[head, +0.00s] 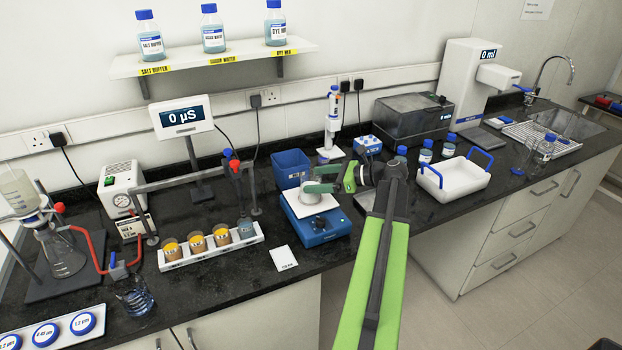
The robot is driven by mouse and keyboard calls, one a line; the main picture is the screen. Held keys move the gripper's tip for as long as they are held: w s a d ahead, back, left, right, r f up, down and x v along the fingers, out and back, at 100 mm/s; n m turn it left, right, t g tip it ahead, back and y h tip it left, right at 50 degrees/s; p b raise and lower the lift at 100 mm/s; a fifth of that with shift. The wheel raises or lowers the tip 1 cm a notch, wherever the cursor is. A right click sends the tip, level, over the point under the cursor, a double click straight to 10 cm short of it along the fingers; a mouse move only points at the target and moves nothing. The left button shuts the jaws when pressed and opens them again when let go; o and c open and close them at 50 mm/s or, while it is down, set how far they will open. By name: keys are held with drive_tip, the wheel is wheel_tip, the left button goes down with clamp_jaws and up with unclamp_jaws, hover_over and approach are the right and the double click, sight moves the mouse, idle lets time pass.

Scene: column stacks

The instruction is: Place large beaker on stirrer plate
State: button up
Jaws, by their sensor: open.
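The blue stirrer plate (325,232) with its pale top stands on the dark bench near the middle. My gripper (313,187) is at the end of my green arm, above the back part of the stirrer plate. A clear glass beaker (134,297) with blue markings stands near the front edge at the left. More clear glassware (533,165) stands at the far right near the sink. My arm hides part of the bench right of the stirrer plate.
A white rack (212,251) with several small cups lies left of the stirrer plate. A blue bin (290,168) and a pipette stand (331,154) stand behind it. A white tray with blue handles (455,178) is on the right. A white card (283,258) lies in front.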

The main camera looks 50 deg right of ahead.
drive_tip(key=p+v, duration=0.2)
drive_tip(key=v, duration=0.7)
drive_tip(key=shift+s+r, duration=0.15)
drive_tip(key=shift+s, duration=0.05)
drive_tip(key=shift+d, duration=0.1)
